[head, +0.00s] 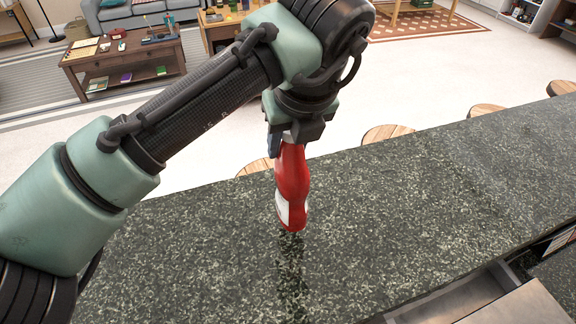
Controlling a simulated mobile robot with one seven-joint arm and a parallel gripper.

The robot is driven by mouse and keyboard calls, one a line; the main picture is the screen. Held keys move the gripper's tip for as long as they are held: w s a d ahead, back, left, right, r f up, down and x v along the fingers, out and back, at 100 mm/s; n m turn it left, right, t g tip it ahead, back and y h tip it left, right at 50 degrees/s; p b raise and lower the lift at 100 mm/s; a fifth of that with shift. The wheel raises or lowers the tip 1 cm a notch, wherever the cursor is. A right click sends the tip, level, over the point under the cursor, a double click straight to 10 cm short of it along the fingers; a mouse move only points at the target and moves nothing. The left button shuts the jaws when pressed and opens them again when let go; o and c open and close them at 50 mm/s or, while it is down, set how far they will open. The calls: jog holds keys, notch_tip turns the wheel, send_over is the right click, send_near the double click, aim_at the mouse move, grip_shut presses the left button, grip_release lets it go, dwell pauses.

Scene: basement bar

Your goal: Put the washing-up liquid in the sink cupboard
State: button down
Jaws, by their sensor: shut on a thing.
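My gripper (286,143) points down over the dark stone counter (420,215) and is shut on the upper end of a red bottle (293,180). The bottle has a white label patch low on its side and hangs nearly upright; I take it to be the washing-up liquid, though no lettering is readable. Its base is at or just above the counter, with a dark reflection below it; I cannot tell whether it touches. The gripper hides the bottle's top. I cannot make out a sink cupboard in this view.
An open drawer or similar front (480,300) juts out below the counter at the lower right. Several round wooden stools (388,133) stand along the counter's far side. Beyond are a coffee table (125,65) and a sofa (130,12). The counter right of the bottle is clear.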

jog(key=shift+f+p, duration=0.35)
jog(key=shift+f, duration=1.75)
jog(key=shift+f, duration=0.15)
jog(key=shift+c, duration=2.2)
grip_release()
jog(key=b+v, duration=0.1)
jog(key=v, duration=1.1)
jog(key=shift+b, duration=0.4)
